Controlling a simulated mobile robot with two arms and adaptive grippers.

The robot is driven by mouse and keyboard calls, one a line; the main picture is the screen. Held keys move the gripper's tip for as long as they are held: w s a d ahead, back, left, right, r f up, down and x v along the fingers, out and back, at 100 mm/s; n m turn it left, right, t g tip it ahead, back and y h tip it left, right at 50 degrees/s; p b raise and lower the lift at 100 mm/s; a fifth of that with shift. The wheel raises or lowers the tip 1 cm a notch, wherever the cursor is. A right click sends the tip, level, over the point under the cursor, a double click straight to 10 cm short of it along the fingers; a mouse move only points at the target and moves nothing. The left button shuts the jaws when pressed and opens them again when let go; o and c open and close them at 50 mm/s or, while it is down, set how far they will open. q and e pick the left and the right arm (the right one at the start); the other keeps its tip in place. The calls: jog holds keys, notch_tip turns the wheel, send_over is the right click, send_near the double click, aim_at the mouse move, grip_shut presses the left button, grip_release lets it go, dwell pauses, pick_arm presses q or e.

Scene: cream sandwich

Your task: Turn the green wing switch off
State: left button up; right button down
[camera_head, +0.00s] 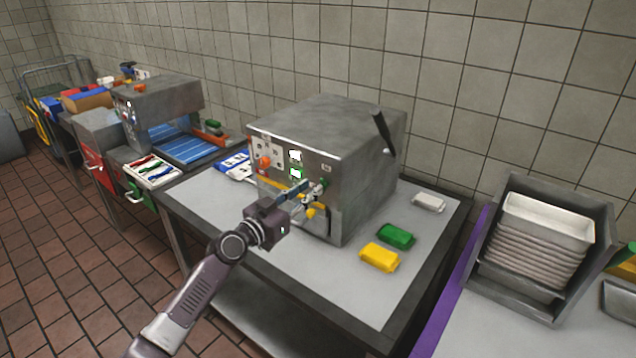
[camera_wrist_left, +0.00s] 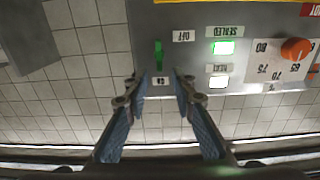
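The green wing switch (camera_wrist_left: 158,53) is on the grey front panel of the metal machine (camera_head: 330,135). In the left wrist view, which is upside down, its bar stands upright in line with the ON label (camera_wrist_left: 161,81). The OFF label (camera_wrist_left: 183,36) is to its side. My left gripper (camera_wrist_left: 160,84) is open, with its two blue-padded fingers apart on either side of the switch's line. The switch shows between and beyond the tips, with no visible contact. In the head view the gripper (camera_head: 302,190) is in front of the panel. My right gripper is not in view.
A lit green SEALED lamp (camera_wrist_left: 222,47), a lit white lamp (camera_wrist_left: 219,82) and an orange dial (camera_wrist_left: 296,49) are beside the switch. Green (camera_head: 396,236) and yellow (camera_head: 380,257) packets lie on the table right of the machine. The table's front right is clear.

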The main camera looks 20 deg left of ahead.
aim_at(320, 182)
pick_arm(q)
jog(key=shift+x, duration=2.25)
jog(key=shift+f, duration=0.1)
grip_shut()
